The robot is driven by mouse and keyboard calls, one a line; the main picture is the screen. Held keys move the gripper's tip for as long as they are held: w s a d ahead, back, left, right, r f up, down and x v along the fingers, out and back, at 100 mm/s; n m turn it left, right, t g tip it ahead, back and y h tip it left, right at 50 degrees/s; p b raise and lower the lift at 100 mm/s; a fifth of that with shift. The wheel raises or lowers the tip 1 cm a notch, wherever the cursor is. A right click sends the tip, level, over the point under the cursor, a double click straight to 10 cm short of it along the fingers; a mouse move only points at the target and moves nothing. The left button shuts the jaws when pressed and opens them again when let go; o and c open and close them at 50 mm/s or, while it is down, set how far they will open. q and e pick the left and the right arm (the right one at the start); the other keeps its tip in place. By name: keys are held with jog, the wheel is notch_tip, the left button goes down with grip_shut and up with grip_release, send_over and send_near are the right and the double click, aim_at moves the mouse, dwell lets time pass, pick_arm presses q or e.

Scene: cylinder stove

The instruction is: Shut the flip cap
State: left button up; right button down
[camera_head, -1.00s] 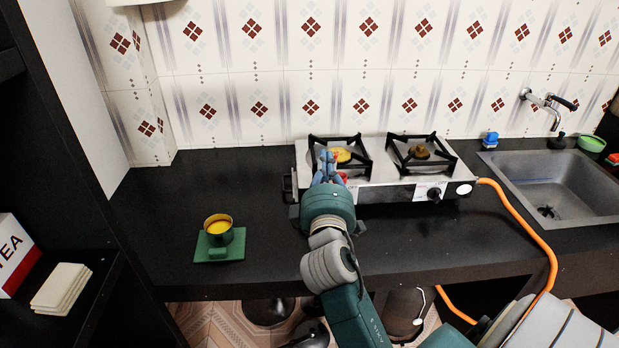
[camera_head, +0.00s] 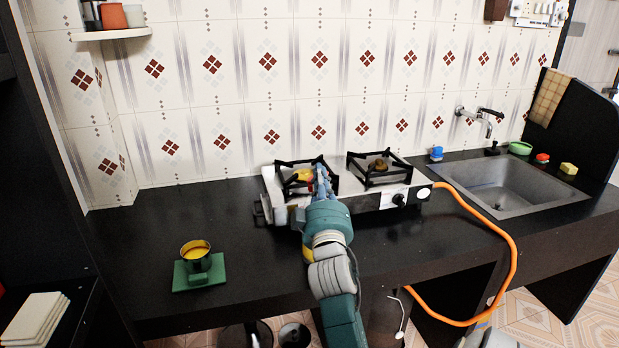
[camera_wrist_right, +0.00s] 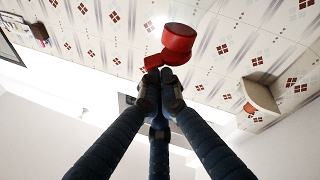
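In the right wrist view a red round cap-like piece (camera_wrist_right: 180,38) with a smaller red tab sits at the tips of my right gripper (camera_wrist_right: 160,82). The blue-sleeved fingers are drawn together at the tab and seem to pinch it; the exact contact is partly hidden. Whether this is the flip cap's lid or the whole cap I cannot tell. In the head view my right gripper (camera_head: 320,172) is over the front of the left burner (camera_head: 305,177) of the stove (camera_head: 374,198); the red piece is not clear there. My left gripper is not in view.
An orange hose (camera_head: 508,240) runs from the stove's right side below the counter. The sink (camera_head: 513,187) is at right. The counter between cup and stove is clear.

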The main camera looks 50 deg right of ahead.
jog(key=shift+s+d+f, duration=0.35)
jog(key=shift+f, duration=0.25)
jog(key=shift+s+f, duration=0.1)
jog(key=shift+f, duration=0.15)
dwell(0.3)
